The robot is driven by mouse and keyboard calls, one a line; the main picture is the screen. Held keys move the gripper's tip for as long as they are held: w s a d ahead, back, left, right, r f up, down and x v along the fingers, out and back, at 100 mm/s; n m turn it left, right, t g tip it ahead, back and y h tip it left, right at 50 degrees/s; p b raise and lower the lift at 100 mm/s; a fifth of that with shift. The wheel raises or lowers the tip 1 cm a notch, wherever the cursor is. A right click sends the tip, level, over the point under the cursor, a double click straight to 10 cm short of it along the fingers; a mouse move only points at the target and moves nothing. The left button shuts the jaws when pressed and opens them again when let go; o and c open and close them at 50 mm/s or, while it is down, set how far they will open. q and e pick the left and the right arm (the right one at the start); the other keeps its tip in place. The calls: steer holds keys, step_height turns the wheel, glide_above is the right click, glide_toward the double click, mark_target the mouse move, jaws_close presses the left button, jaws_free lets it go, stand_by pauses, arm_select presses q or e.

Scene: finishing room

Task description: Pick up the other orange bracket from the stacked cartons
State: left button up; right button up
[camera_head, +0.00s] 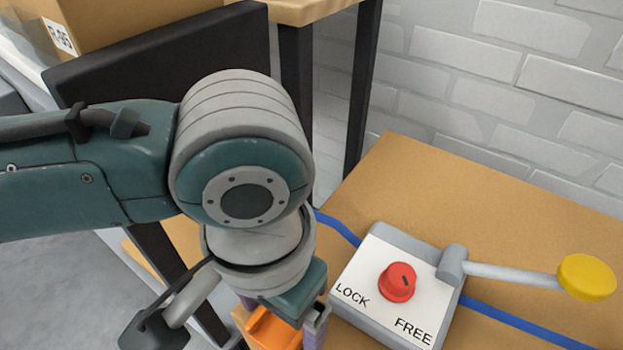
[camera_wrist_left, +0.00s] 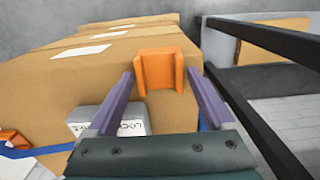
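An orange bracket (camera_wrist_left: 158,72), a U-shaped piece, is at the near edge of a brown carton (camera_wrist_left: 60,85) in the left wrist view. My left gripper (camera_wrist_left: 161,76) is open, its purple fingers spread to either side of the bracket. They seem not to be closed on it; I cannot tell whether they touch it. In the head view the bracket (camera_head: 270,332) shows partly at the bottom edge, below my left gripper (camera_head: 283,326), with my arm hiding much around it. My right gripper is not in view.
A control box (camera_head: 385,290) marked LOCK and FREE, with a red knob (camera_head: 397,283) and a yellow-ended lever (camera_head: 586,277), sits on the carton top (camera_head: 430,190). A blue strap (camera_head: 520,322) crosses the carton. Another orange piece (camera_wrist_left: 12,138) is at the wrist view's left edge. Dark posts (camera_head: 362,80) stand behind.

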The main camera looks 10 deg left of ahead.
arm_select(q)
steer(key=c, duration=1)
steer(key=shift+c, duration=0.2)
